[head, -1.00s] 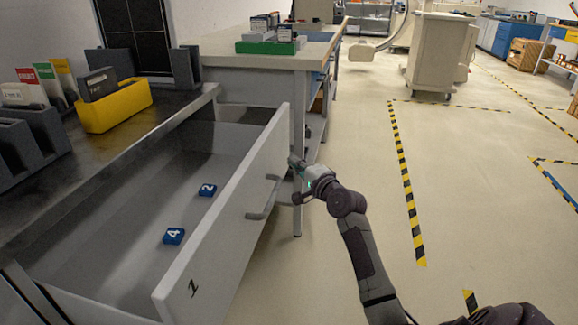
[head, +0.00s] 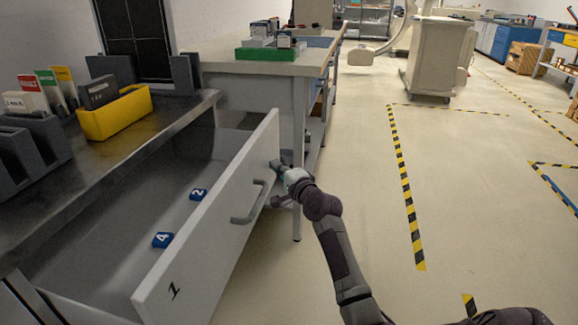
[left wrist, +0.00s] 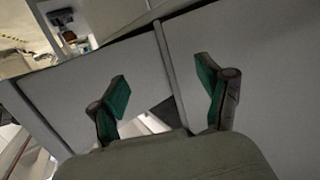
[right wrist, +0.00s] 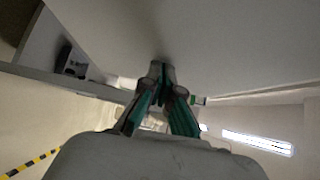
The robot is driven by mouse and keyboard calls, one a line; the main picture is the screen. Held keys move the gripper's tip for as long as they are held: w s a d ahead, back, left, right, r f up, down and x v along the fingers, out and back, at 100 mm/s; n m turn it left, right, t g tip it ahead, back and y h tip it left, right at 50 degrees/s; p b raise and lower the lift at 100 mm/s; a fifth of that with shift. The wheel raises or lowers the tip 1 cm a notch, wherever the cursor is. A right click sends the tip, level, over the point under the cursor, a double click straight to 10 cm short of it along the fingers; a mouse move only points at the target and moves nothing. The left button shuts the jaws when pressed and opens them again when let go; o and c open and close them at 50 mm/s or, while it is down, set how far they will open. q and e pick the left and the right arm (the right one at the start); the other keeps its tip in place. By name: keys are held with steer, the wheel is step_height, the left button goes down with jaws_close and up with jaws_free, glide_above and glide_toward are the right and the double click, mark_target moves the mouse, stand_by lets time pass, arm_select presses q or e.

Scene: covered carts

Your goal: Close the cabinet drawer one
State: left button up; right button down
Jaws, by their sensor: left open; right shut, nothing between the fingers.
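Drawer one (head: 205,235), with a white front marked 1 and a grey bar handle (head: 250,203), is pulled out from under the dark countertop. Two blue blocks, numbered 2 (head: 198,194) and 4 (head: 162,240), lie inside it. My right gripper (head: 277,169) is shut and empty, its tip at the drawer front beyond the handle. In the right wrist view, its closed fingers (right wrist: 160,75) meet a pale panel; contact looks likely. My left gripper (left wrist: 165,95) is open and empty in front of grey panels in the left wrist view; it is not in the head view.
The countertop (head: 60,185) holds a yellow bin (head: 115,114), folders and dark racks. A workbench (head: 260,70) with a green tray (head: 272,52) stands just behind the drawer. The floor to the right is open, with yellow-black tape lines (head: 405,190).

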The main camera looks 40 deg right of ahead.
steer(key=w+a, duration=0.1)
steer(key=w+a+p, duration=0.1)
steer(key=w+a, duration=0.2)
steer(key=w, duration=0.1)
steer(key=shift+a+r, duration=0.25)
arm_select(q)
steer(key=s+a+f+g+y, duration=0.1)
steer(key=s+a+f+g, duration=0.1)
steer(key=s+f+g, duration=0.4)
arm_select(e)
steer(key=w+a, duration=0.3)
steer(key=shift+w+f, duration=0.1)
steer(key=shift+w, duration=0.15)
steer(key=w+a, duration=0.3)
steer(key=w, duration=0.1)
steer(key=shift+w+a+f+b, duration=0.2)
steer(key=shift+w+a+b, duration=0.05)
steer(key=shift+a+b, duration=0.15)
steer(key=w+a+b, duration=0.1)
steer(key=w+a, duration=0.2)
steer(key=shift+w, duration=0.25)
steer(key=shift+r, duration=0.3)
arm_select(q)
steer(key=w+d+r+t+h, duration=0.2)
steer(key=w+r+t, duration=0.4)
steer(key=r+t, duration=0.2)
steer(key=shift+d+r, duration=0.35)
steer(key=shift+r, duration=0.5)
